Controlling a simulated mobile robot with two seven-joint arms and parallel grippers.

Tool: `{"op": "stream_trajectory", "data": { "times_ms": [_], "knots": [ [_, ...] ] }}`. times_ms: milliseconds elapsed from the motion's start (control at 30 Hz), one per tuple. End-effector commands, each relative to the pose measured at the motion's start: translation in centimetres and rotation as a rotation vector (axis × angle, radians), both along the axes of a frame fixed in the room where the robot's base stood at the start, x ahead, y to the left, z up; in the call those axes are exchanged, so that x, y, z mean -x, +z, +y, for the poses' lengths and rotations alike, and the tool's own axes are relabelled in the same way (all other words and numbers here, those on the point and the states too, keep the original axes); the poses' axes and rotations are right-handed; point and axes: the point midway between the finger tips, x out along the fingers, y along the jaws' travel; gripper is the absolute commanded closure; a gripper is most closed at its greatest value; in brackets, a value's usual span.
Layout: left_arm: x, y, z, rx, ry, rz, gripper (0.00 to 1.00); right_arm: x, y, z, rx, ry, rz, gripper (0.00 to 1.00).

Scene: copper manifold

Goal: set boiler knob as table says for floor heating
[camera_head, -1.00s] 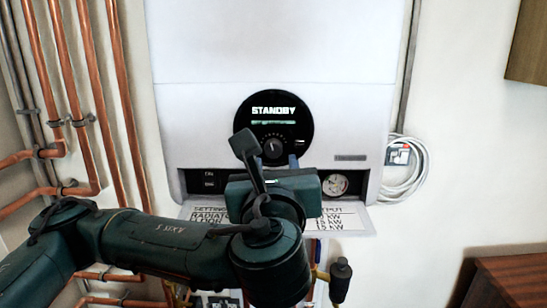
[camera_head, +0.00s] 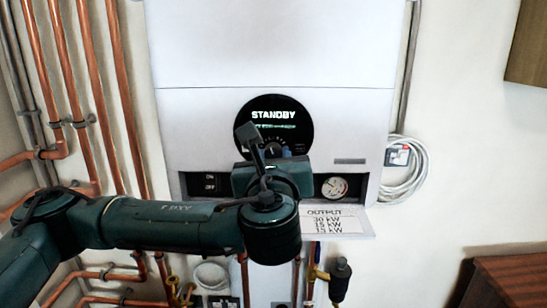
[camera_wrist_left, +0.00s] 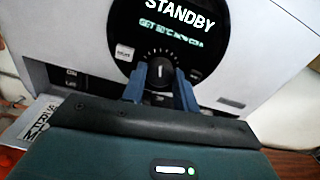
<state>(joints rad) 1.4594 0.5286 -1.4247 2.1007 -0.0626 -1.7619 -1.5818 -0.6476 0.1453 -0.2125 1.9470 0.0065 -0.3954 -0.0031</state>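The boiler's round black dial (camera_head: 300,118) reads STANDBY, with a smaller green line under it. The knob (camera_wrist_left: 160,72) sits below the text in the left wrist view, its white mark pointing about straight up. My left gripper (camera_wrist_left: 161,85) is at the knob, its two blue fingers apart, one on each side; I cannot tell whether they touch it. In the head view my wrist partly covers the knob (camera_head: 271,148). The table card (camera_head: 335,222) on the flap shows an OUTPUT column, top row 30 kW; its setting column is hidden behind my arm. My right gripper is out of view.
The white boiler (camera_head: 200,120) has an ON/OFF panel (camera_head: 209,183) at lower left and a gauge (camera_head: 334,188) at lower right. Copper pipes (camera_head: 125,100) run along the left wall. A coiled cable (camera_head: 410,170) hangs on the right.

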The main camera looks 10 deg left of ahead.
Motion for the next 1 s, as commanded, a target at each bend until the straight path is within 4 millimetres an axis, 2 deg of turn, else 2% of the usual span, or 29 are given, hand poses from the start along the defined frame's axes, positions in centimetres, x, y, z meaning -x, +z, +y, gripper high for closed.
{"op": "stream_trajectory", "data": {
  "times_ms": [33, 167, 567, 1000],
  "knots": [
    [0.0, 0.0, 0.0, 0.000, 0.001, 0.000, 0.83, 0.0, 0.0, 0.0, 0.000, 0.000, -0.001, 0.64],
    [0.0, 0.0, 0.0, 0.000, 0.001, 0.000, 0.93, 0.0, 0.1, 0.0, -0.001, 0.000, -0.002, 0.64],
    [0.0, -0.3, 0.0, 0.078, 0.000, -0.013, 0.93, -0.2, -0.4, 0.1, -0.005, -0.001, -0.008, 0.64],
    [0.0, -0.4, 0.0, 0.436, 0.000, -0.086, 0.93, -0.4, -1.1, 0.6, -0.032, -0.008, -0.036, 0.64]
  ]
}}
